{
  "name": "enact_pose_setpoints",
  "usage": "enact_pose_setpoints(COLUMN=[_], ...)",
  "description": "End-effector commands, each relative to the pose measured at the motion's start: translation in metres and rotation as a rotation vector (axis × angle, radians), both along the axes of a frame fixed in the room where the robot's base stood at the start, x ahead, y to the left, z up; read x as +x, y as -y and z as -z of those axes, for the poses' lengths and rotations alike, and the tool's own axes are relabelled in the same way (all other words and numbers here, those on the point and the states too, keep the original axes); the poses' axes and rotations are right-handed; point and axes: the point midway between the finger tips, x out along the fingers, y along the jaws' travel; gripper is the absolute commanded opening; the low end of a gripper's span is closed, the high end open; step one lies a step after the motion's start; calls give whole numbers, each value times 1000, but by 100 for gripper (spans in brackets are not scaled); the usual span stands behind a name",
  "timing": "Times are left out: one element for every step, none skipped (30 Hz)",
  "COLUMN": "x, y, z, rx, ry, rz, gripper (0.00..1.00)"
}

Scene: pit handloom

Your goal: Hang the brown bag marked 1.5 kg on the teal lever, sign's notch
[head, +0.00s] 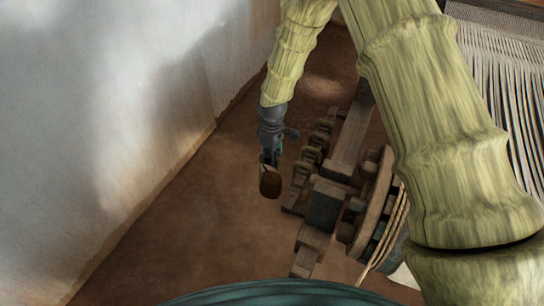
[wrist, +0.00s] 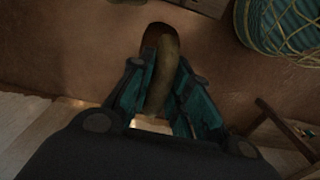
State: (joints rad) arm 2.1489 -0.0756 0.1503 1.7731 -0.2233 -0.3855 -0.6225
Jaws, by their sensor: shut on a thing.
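A brown bag (head: 270,184) hangs below my gripper (head: 268,154) in the head view, clear of the loom. In the wrist view the bag's brown top (wrist: 157,34) and a thick olive-brown loop (wrist: 163,78) show between the teal finger pads of my gripper (wrist: 155,88), which is shut on the bag. No weight mark is readable on the bag. I cannot make out the teal lever or the sign with its notch in either view.
The wooden loom frame (head: 325,205) with a row of brown pegs or brackets stands right of the bag. A pale wall (head: 90,110) runs along the left. Bare brown floor (head: 190,230) lies between. A teal yarn-wrapped round thing (wrist: 285,25) shows at the wrist view's upper right.

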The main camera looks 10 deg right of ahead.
Motion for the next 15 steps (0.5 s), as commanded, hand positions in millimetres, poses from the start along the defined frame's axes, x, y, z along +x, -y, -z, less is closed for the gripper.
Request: enact_pose_setpoints(x=[1, 1, 1, 1, 1, 1, 1, 1, 1, 1, 1, 1, 1, 1, 1], y=[0, 0, 0, 0, 0, 0, 0, 0, 0, 0, 0, 0, 0, 0, 0], z=[11, 15, 20, 24, 28, 32, 36, 39, 44, 47, 50, 53, 55, 57, 60], rx=[1, 1, 1, 1, 1, 1, 1, 1, 1, 1, 1, 1, 1, 1, 1], ry=[3, 3, 3, 3, 3, 3, 3, 3, 3, 3, 3, 3, 3, 3, 3], rz=[1, 1, 1, 1, 1, 1, 1, 0, 0, 0, 0, 0, 0, 0, 0], gripper=[0, 0, 0, 0, 0, 0, 0, 0, 0, 0, 0, 0, 0, 0, 0])
